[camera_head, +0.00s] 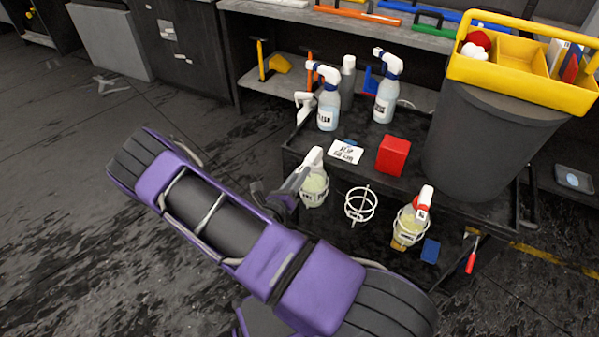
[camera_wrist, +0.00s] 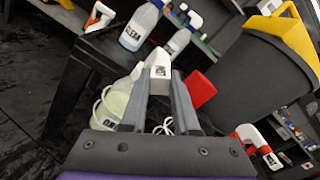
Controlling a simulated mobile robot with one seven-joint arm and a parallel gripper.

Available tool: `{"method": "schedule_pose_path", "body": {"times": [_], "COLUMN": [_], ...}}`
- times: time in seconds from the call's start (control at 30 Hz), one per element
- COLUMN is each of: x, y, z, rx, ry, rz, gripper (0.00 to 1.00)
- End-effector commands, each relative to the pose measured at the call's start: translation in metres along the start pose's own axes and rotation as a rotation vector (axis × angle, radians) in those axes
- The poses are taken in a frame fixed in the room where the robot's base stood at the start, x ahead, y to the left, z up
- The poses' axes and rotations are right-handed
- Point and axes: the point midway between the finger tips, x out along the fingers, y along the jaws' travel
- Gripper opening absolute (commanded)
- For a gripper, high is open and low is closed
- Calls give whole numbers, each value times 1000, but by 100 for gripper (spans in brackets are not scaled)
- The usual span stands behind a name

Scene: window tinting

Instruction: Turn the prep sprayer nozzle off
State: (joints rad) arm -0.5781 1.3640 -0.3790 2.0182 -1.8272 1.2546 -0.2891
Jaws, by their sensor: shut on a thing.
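A spray bottle with pale yellowish liquid (camera_head: 314,187) and a white trigger head (camera_head: 313,159) stands in the left wire ring on the cart's side. My gripper (camera_head: 298,180) reaches it from the left. In the wrist view, my two grey fingers (camera_wrist: 160,88) are shut on the white nozzle (camera_wrist: 159,62), one on each side. A small dark mark shows on the nozzle's face, too small to read. The bottle (camera_wrist: 112,108) shows left of the fingers, with a partly hidden label. I cannot tell the nozzle's setting.
Beside it are an empty wire ring (camera_head: 360,206) and another ring holding a red-and-white-headed sprayer (camera_head: 411,222). On the cart top are clear spray bottles (camera_head: 328,109), a white card (camera_head: 346,152) and a red block (camera_head: 393,154). A grey bin (camera_head: 490,150) with a yellow caddy (camera_head: 520,86) stands right.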

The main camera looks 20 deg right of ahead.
Motion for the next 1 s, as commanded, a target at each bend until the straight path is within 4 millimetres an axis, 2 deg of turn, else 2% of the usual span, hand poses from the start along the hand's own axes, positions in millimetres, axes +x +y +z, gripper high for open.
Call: {"method": "schedule_pose_path", "body": {"times": [0.7, 1.0], "x": [0, 0], "y": [1, 2], "z": [0, -1], "rx": [-673, -879], "ry": [-1, 0], "rz": [0, 1], "gripper": [0, 0]}}
